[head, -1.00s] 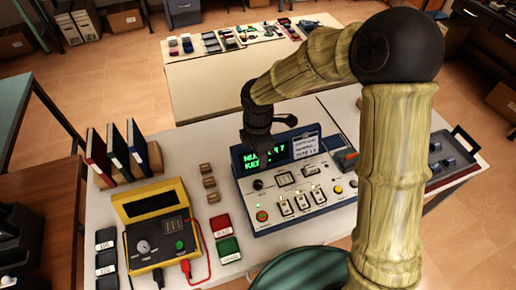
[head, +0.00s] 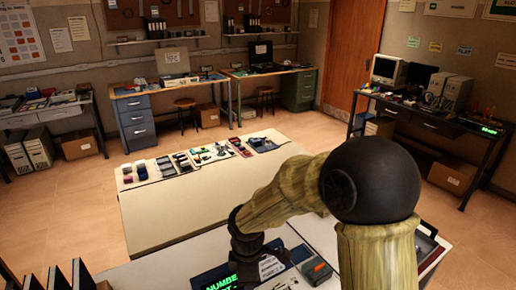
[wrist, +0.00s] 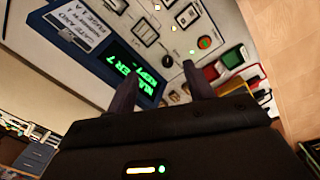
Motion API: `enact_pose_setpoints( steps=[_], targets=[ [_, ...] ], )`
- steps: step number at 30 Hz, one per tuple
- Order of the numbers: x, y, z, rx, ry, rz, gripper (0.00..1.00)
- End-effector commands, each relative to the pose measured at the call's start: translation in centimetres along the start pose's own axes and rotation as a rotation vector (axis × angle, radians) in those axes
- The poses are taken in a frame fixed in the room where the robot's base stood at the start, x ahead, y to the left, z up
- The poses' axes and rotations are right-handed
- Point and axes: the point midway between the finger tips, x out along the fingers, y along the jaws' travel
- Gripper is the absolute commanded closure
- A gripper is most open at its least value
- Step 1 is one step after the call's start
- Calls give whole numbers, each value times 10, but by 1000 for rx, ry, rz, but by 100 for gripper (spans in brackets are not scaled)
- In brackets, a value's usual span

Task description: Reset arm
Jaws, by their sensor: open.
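My arm, with bamboo-like links and a black ball joint, rises at the right in the head view and bends left over the near table (head: 150,272). My gripper (wrist: 160,95) shows in the wrist view with its two dark fingers apart and nothing between them. In the head view only the top of that display (head: 218,282) shows at the bottom edge. The gripper's fingertips are hidden or out of frame there.
A long pale table (head: 150,215) with small parts along its far edge stands beyond my arm. Desks (head: 165,95) line the back wall, and a dark desk (head: 420,120) with computers stands at the right. Open tiled floor (head: 60,215) lies at the left.

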Motion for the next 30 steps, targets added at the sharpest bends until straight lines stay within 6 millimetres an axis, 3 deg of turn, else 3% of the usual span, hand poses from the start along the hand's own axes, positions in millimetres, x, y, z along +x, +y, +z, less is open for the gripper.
enact_pose_setpoints(
  steps=[1, 6, 12, 17, 30],
  targets=[
    [-6, -4, 25, 159, -3, 17, 48],
    [-21, -28, 98, 753, 28, 74, 48],
    [-34, -64, 161, 1390, 114, 135, 48],
    [-37, -78, 178, 1604, 154, 150, 48],
    [-37, -77, 178, 1609, 155, 150, 48]
  ],
)
